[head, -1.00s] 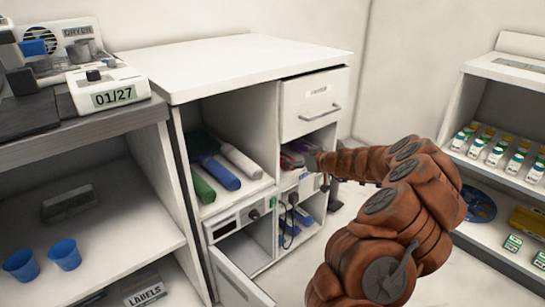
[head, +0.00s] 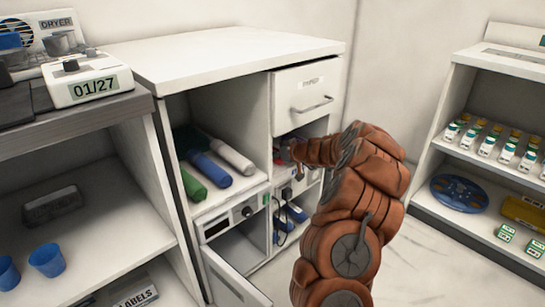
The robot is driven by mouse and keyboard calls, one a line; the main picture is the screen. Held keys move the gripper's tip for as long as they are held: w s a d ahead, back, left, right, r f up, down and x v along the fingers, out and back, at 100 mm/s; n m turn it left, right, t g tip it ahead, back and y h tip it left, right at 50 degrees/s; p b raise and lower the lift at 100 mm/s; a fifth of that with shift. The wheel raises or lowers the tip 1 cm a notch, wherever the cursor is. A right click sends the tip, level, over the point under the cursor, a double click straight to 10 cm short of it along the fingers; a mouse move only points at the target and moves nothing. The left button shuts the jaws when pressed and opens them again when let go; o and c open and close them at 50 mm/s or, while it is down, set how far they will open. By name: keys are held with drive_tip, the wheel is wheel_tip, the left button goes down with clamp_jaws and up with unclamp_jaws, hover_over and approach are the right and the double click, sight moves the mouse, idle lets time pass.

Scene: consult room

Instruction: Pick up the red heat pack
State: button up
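My orange-brown arm reaches from the lower right to the cabinet's small open compartment under the drawer. My gripper (head: 286,154) is at the mouth of that compartment, small and mostly hidden by my own wrist. I cannot tell whether it is open or shut. A small red patch (head: 277,156) shows beside the gripper inside the compartment, and it may be the red heat pack. Most of it is hidden, and I cannot tell whether the gripper touches it.
The white cabinet (head: 220,55) has a closed drawer (head: 309,92) above the compartment. Green, blue (head: 210,170) and white rolls lie in the larger left bay. A lower door (head: 232,281) hangs open. Shelves with vials stand right, and a bench with a dryer stands left.

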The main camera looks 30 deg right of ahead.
drive_tip(key=shift+w, duration=0.2)
drive_tip(key=shift+c, duration=0.2)
drive_tip(key=c, duration=1.4)
